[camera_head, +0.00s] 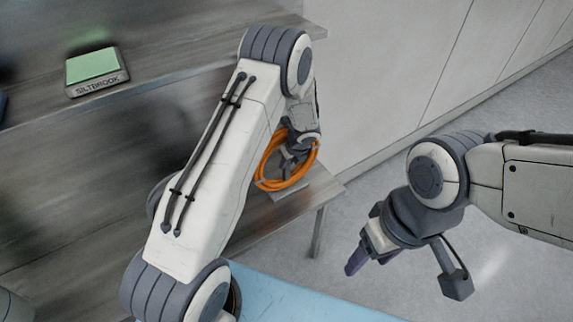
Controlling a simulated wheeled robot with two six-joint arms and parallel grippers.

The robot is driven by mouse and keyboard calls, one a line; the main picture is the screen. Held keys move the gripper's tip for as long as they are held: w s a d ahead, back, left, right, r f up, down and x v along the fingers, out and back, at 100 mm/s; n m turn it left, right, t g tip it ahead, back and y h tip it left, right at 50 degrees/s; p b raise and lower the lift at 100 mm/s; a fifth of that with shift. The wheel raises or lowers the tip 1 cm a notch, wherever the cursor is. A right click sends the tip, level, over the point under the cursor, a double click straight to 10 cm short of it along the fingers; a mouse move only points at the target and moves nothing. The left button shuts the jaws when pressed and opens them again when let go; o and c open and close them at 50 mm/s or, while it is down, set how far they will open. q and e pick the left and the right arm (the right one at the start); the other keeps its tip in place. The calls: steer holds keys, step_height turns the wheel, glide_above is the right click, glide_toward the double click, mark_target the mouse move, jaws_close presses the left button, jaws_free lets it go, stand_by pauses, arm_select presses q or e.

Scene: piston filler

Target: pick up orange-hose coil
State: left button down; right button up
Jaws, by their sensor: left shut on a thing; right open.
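The orange-hose coil (271,181) is a ring of several orange loops above the right end of the lower wooden shelf. My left gripper (290,160) reaches down into it and is shut on the coil. The fingertips are partly hidden by the loops and the wrist, and my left arm covers part of the coil's upper side. I cannot tell whether the coil touches the surface below. My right gripper (405,277) is open and empty over the grey floor at the right.
A grey plate (298,197) lies under the coil on the lower shelf (262,213). A green-topped block marked SILTBROOK (95,70) sits on the upper shelf (165,68). A light-blue surface (285,298) is at the bottom. White cabinets (385,70) line the back. Floor at right is clear.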

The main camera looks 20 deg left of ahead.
arm_select(q)
steer(key=shift+w+r, duration=0.1)
steer(key=shift+r, duration=0.1)
step_height(320, 180, up, 4)
steer(key=shift+r+p, duration=0.15)
steer(key=shift+p, duration=0.25)
steer(key=s+d+r, duration=0.6)
steer(key=d, duration=0.3)
steer(key=shift+s+d+r+b, duration=0.2)
steer(key=shift+s+d+b, duration=0.05)
steer(key=shift+d+b, duration=0.15)
stand_by(0.6)
